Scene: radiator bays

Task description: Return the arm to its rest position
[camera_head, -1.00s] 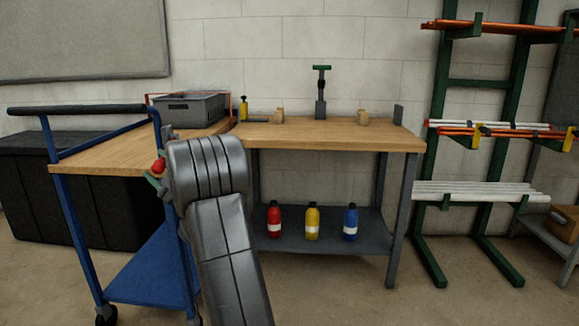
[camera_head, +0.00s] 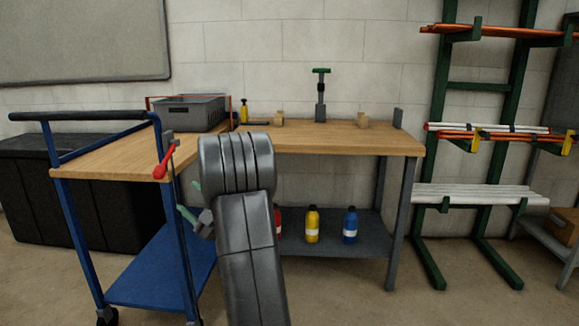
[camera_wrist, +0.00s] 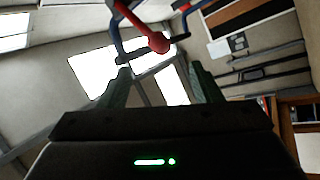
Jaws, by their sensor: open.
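My arm stands in front of the blue cart (camera_head: 178,260) and the workbench in the head view. My gripper (camera_head: 190,200) shows partly, with greenish fingers, beside the cart's right-hand post and below a red lever (camera_head: 165,162). The rest of it is hidden behind my arm. In the wrist view my gripper (camera_wrist: 160,72) has its two fingers apart with nothing held between them. The red lever's round knob (camera_wrist: 158,42) shows beyond the fingertips, apart from them.
The cart's wooden top meets the wooden workbench (camera_head: 345,138), where a grey crate (camera_head: 190,115) stands. A yellow bottle (camera_head: 312,224) and a blue bottle (camera_head: 350,225) stand on its lower shelf; a red one is partly hidden. A green rack (camera_head: 442,130) stands right.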

